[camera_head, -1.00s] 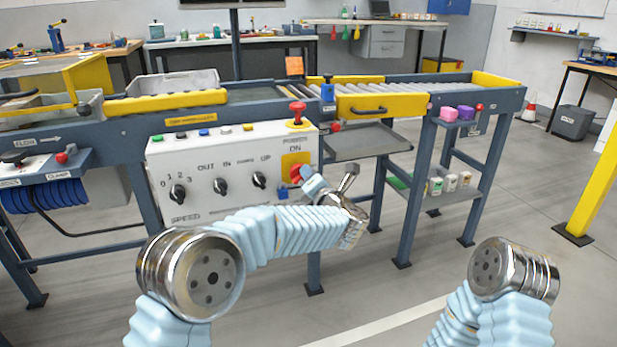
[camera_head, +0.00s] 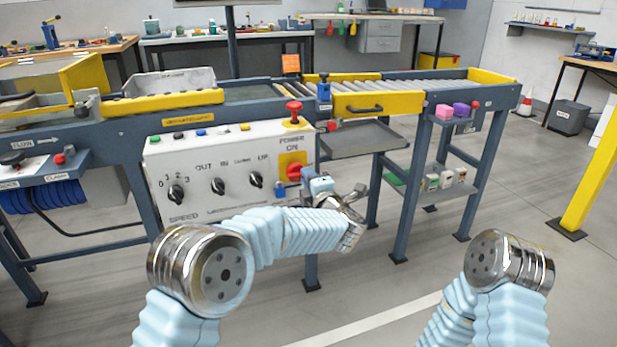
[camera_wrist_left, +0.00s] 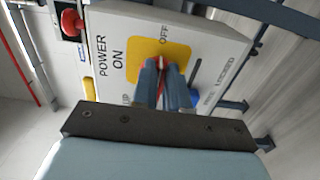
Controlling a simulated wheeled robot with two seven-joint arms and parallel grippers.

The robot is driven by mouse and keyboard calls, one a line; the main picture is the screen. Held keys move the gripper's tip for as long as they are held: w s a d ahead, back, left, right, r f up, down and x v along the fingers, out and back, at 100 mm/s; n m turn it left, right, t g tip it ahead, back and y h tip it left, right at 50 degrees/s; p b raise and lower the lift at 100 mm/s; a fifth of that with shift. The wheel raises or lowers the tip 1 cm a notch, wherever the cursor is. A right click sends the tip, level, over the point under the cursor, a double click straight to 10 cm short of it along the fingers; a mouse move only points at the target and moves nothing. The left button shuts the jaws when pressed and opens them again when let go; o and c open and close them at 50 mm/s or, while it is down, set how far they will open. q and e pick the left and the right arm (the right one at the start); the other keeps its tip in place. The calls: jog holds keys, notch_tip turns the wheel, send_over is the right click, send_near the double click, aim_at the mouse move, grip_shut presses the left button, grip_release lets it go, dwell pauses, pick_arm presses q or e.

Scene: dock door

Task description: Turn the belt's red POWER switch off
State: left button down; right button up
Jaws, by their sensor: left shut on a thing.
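The belt's red POWER switch (camera_head: 294,171) sits on a yellow plate (camera_head: 287,158) at the right end of the white control panel (camera_head: 215,168). My left gripper (camera_head: 291,184) is at the switch, its blue fingers shut on the red knob. In the left wrist view the fingers (camera_wrist_left: 161,84) close on the red knob (camera_wrist_left: 162,61), over the yellow plate (camera_wrist_left: 140,58). ON is printed left of the plate and OFF above it there. The fingers hide most of the knob, so its exact angle is hard to tell. My right gripper is out of view.
A red mushroom button (camera_head: 294,112) stands on the panel top above the switch. Black knobs (camera_head: 218,186) sit left of it. A grey tray (camera_head: 357,140) and a shelf of small containers (camera_head: 440,180) are to the right. The floor in front is clear.

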pick_arm(q)
jog(key=shift+f, duration=0.2)
dwell(0.3)
jog(key=c, duration=1.1)
grip_release()
jog(key=shift+r, duration=0.1)
jog(key=shift+c, duration=0.2)
jog(key=shift+s, duration=0.1)
jog(key=b+v, duration=0.1)
jog(key=v, duration=1.2)
jog(key=shift+s, duration=0.3)
jog(key=shift+d, duration=0.15)
